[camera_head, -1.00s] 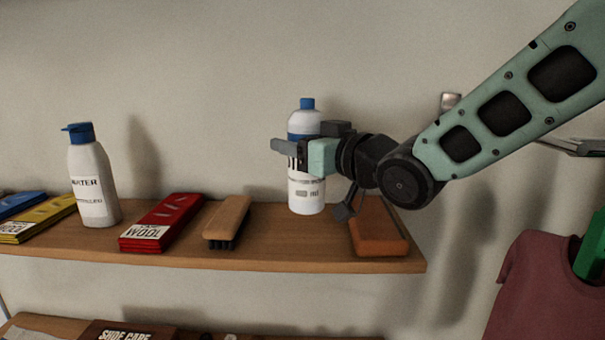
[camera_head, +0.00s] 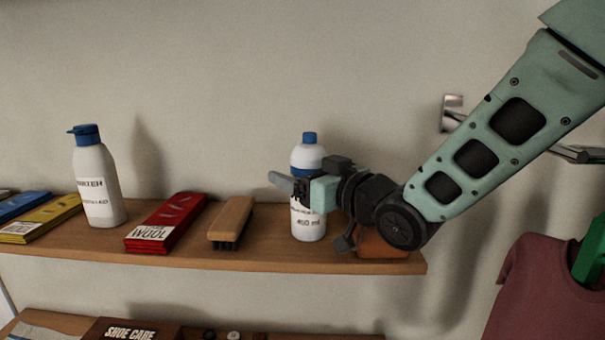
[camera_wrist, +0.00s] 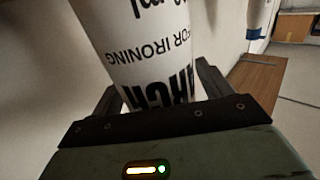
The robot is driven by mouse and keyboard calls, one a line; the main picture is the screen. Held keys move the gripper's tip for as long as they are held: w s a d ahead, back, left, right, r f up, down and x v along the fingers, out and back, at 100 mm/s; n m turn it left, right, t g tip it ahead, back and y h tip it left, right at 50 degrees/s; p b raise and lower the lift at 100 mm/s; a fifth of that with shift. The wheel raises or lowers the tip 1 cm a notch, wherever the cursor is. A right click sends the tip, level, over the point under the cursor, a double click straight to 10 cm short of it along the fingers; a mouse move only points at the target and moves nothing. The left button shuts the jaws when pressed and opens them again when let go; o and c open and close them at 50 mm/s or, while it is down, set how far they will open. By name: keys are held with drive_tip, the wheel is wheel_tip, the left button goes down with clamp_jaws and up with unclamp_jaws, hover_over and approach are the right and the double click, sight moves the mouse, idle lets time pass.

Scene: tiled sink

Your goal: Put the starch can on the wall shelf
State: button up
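The starch can (camera_head: 309,228) is a white bottle with a blue band and blue cap, upright at the right part of the wooden wall shelf (camera_head: 285,252). My gripper (camera_head: 298,190) is shut on its middle. In the wrist view the can (camera_wrist: 145,45) stands between the two fingers of my gripper (camera_wrist: 158,95), with "FOR IRONING" on its side. The can's base shows against the shelf board and looks to be at or very near it; I cannot tell if it touches. My gripper hides part of the can's label.
On the shelf, from the left: blue and yellow packs (camera_head: 42,220), a white water bottle (camera_head: 97,185), a red wool pack (camera_head: 166,222) and a brush (camera_head: 231,221). An orange-brown block (camera_head: 378,246) sits right of the can, partly behind my arm. Shirt (camera_head: 540,285) hangs at right.

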drive_tip(key=shift+r, duration=0.1)
drive_tip(key=shift+r+p, duration=0.15)
drive_tip(key=shift+p, duration=0.15)
drive_tip(key=b+v, duration=0.5)
drive_tip(key=v, duration=0.7)
